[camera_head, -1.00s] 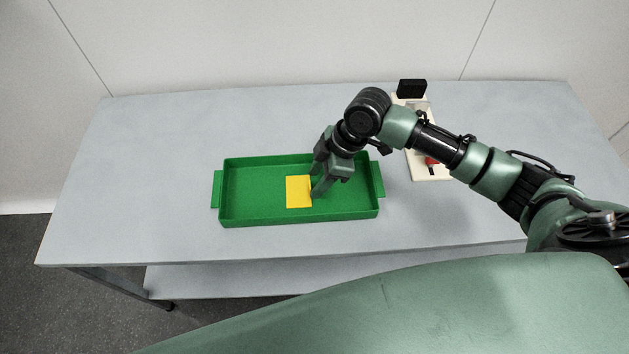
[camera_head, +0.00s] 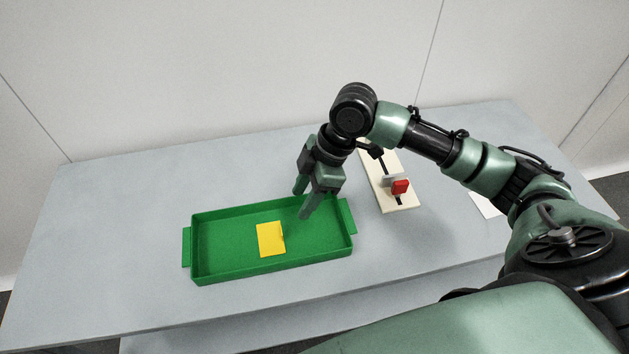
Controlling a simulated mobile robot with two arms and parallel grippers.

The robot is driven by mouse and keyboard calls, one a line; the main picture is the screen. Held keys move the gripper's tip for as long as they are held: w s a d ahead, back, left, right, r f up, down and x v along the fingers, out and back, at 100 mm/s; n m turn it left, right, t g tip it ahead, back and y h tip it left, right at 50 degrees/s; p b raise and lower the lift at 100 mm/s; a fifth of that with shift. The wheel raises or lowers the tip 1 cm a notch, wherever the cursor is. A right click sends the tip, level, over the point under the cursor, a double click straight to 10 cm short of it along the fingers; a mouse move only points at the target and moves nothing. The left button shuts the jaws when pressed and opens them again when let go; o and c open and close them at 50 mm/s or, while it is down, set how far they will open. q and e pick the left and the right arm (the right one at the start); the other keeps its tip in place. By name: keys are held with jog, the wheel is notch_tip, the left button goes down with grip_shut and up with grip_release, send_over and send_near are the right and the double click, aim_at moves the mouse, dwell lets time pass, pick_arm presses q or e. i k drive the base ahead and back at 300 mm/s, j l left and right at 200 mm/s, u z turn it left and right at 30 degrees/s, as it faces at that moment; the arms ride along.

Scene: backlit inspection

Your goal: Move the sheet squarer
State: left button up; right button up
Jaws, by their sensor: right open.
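A yellow flat piece (camera_head: 269,241) with a small raised tab at its right edge lies near the middle of a green tray (camera_head: 225,273). I cannot tell for sure whether it is the sheet squarer. My right gripper (camera_head: 304,202) is open and empty, with its fingers pointing down. It is above the tray's back right part, apart from the yellow piece and up and right of it in the picture. My left gripper is out of view.
A cream board (camera_head: 399,203) with a dark slot and a red block (camera_head: 400,187) stands right of the tray, partly behind my right arm. A white sheet (camera_head: 487,204) lies farther right. The grey table (camera_head: 100,230) is clear left of the tray.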

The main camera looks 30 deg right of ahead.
aim_at(388, 163)
jog(key=z, duration=1.4)
